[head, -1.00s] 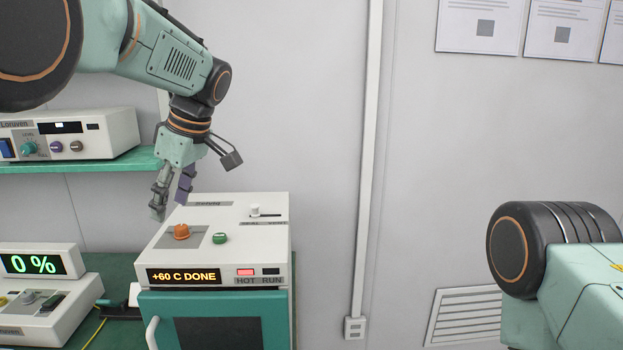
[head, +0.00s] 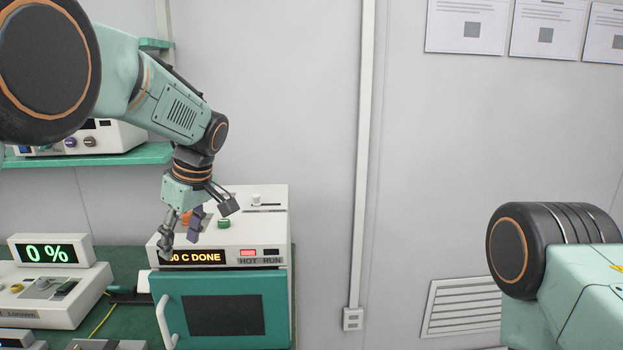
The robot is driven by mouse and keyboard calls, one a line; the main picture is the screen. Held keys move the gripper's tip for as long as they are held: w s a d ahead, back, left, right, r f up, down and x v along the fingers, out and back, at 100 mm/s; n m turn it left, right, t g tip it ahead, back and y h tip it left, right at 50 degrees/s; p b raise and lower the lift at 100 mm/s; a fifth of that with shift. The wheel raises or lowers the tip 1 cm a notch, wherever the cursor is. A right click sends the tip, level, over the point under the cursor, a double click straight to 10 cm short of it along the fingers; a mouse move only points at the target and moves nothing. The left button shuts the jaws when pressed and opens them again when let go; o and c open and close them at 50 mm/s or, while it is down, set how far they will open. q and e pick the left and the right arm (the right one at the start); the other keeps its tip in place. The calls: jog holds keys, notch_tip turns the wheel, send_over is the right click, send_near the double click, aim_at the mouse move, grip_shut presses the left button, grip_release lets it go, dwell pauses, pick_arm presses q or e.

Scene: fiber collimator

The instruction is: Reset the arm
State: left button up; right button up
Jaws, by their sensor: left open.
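My left arm comes in from the upper left, and its gripper (head: 180,238) points down in front of the top front edge of the white and teal oven box (head: 276,225). The left gripper is open with nothing between its fingers. It covers part of the box's display (head: 205,257), of which "0 C DONE" can be read. An orange knob (head: 186,217) is partly hidden behind the gripper; a green knob (head: 224,223) shows to its right. My right arm shows at the right edge, but its gripper is out of the picture.
A white unit with a "0 %" display (head: 48,252) stands on the green bench at left. A teal shelf (head: 120,155) holds another instrument (head: 115,137). The oven's teal door (head: 270,318) has a white handle (head: 164,322). The wall at centre is bare.

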pick_arm(q)
jog(key=s+f+m+h+b, duration=0.1)
jog(key=s+f+m+b, duration=0.15)
jog(key=f, duration=1.55)
jog(key=s+d+f+m+g+h+b, duration=0.1)
jog(key=s+f+m+h+b, duration=0.3)
jog(key=s+f, duration=1.1)
jog(key=s+f+m+b, duration=0.1)
jog(key=s+f+m, duration=0.1)
jog(key=s+f, duration=0.2)
jog(key=s+f+m+b, duration=0.1)
jog(key=s+f, duration=0.3)
jog(key=s, duration=0.7)
jog(key=s+f+m+y+b, duration=0.1)
jog(key=s+f+m, duration=0.2)
jog(key=s, duration=0.5)
jog(key=shift+s+f, duration=0.2)
jog(key=shift+f, duration=0.25)
pick_arm(e)
notch_tip(320, 180, down, 10)
jog(key=shift+w+a, duration=0.15)
jog(key=shift+w, duration=0.3)
pick_arm(q)
jog(key=shift+s+m, duration=0.1)
jog(key=shift+m, duration=0.15)
pick_arm(e)
jog(key=shift+s, duration=0.1)
